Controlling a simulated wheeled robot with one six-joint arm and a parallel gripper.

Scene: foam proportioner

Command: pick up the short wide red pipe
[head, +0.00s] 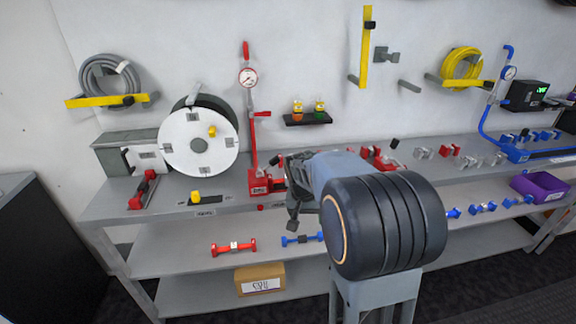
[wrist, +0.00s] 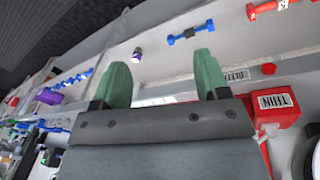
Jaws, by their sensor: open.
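Several red pipe pieces are in view, and I cannot tell for sure which is the short wide one. A red flanged pipe with a pale tag (head: 220,249) lies on the middle shelf in the head view; its end shows at the top right of the wrist view (wrist: 262,9). Another red flanged piece (head: 143,191) lies at the left of the bench top. Small red fittings (head: 422,153) sit on the bench at right. My gripper (wrist: 165,80) is open, its green fingers apart with nothing between them, in front of the bench edge. My arm hides part of the bench in the head view.
A blue pipe (wrist: 188,34) lies on the middle shelf near my gripper. A red stand (head: 259,184) with a gauge and a white reel (head: 198,158) stand on the bench. A purple bin (head: 540,187) and a cardboard box (head: 260,279) are on the shelves.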

